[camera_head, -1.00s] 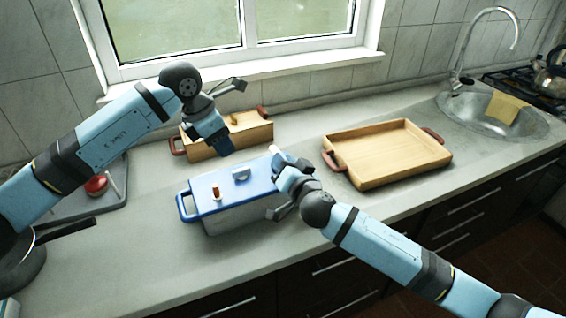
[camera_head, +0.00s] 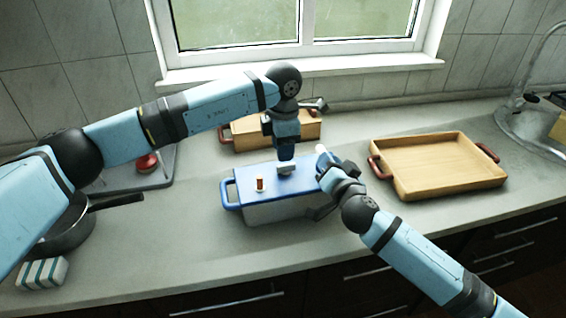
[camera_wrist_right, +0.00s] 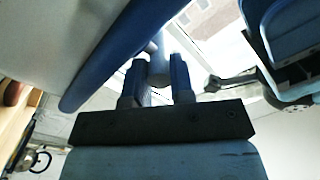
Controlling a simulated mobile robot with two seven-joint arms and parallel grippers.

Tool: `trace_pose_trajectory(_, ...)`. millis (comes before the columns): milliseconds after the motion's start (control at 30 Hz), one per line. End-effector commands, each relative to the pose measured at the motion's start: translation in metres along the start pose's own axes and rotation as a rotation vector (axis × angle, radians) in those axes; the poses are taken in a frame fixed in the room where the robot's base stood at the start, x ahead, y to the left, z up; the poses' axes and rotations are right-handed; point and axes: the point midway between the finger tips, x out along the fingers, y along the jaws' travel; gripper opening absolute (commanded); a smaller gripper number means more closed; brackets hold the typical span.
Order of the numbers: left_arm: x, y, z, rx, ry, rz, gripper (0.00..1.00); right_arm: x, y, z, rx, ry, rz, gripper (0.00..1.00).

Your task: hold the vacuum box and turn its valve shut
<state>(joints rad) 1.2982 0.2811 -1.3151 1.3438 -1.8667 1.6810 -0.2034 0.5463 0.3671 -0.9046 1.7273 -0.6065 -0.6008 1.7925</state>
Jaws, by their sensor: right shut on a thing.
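The vacuum box (camera_head: 270,211) stands on the counter, with a grey body and a blue lid. The grey valve (camera_head: 286,169) sits on the middle of the lid. My left gripper (camera_head: 286,156) points straight down at the valve, its tips at or just above it; the gap between its fingers does not show. My right gripper (camera_head: 325,168) is at the box's right end. In the right wrist view, its fingers (camera_wrist_right: 157,82) are shut on a part beside the blue lid edge (camera_wrist_right: 110,60); that part is mostly hidden. The box's left blue handle (camera_head: 229,194) is free.
A wooden box (camera_head: 240,136) stands behind, close to my left arm. A wooden tray (camera_head: 440,165) is to the right. A pan (camera_head: 68,232) and a striped block (camera_head: 42,273) are at left. The front counter is clear.

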Motion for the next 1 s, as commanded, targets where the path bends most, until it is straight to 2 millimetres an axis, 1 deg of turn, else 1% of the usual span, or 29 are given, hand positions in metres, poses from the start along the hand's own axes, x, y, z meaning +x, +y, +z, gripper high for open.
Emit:
trace_pose_trajectory(33, 0.011, -0.001, 0.000, -0.001, 0.001, -0.002, 0.38, 0.000, 0.000, 0.000, 0.000, 0.000, 0.001, 0.00)
trace_pose_trajectory(100, 0.023, 0.000, 0.000, -0.001, 0.000, -0.002, 0.38, 0.000, 0.000, 0.000, 0.000, 0.000, 0.001, 0.00)
trace_pose_trajectory(200, 0.036, 0.000, 0.000, -0.001, 0.000, -0.001, 0.38, 0.000, 0.000, 0.000, 0.000, 0.000, 0.001, 0.00)
trace_pose_trajectory(300, 0.045, 0.000, 0.000, 0.000, -0.001, 0.000, 0.38, 0.000, 0.000, 0.000, 0.000, 0.000, 0.001, 0.00)
trace_pose_trajectory(433, 0.050, 0.000, 0.000, 0.001, -0.001, 0.001, 0.38, 0.000, 0.000, 0.000, 0.000, 0.000, 0.001, 0.00)
trace_pose_trajectory(667, 0.051, 0.000, 0.000, 0.000, -0.001, 0.001, 0.38, 0.000, 0.000, 0.000, 0.000, 0.000, 0.001, 0.00)
trace_pose_trajectory(700, 0.051, 0.000, 0.000, 0.000, -0.001, 0.001, 0.34, 0.000, 0.000, 0.000, 0.000, 0.000, 0.001, 0.00)
trace_pose_trajectory(767, 0.051, 0.000, 0.000, 0.000, -0.001, 0.001, 0.20, 0.000, 0.000, 0.000, 0.000, 0.000, 0.001, 0.00)
trace_pose_trajectory(800, 0.050, 0.000, 0.000, 0.000, -0.001, 0.001, 0.11, 0.000, 0.000, 0.000, 0.000, 0.000, 0.001, 0.00)
trace_pose_trajectory(833, 0.050, 0.000, 0.000, 0.000, -0.001, 0.001, 0.04, 0.000, 0.000, 0.000, 0.000, 0.000, 0.001, 0.00)
trace_pose_trajectory(867, 0.050, 0.000, 0.000, 0.000, -0.001, 0.001, 0.00, 0.000, 0.000, 0.000, 0.000, 0.000, 0.001, 0.00)
trace_pose_trajectory(1000, 0.050, 0.000, 0.000, 0.000, -0.001, 0.001, 0.00, 0.000, 0.000, 0.000, 0.000, 0.000, 0.001, 0.00)
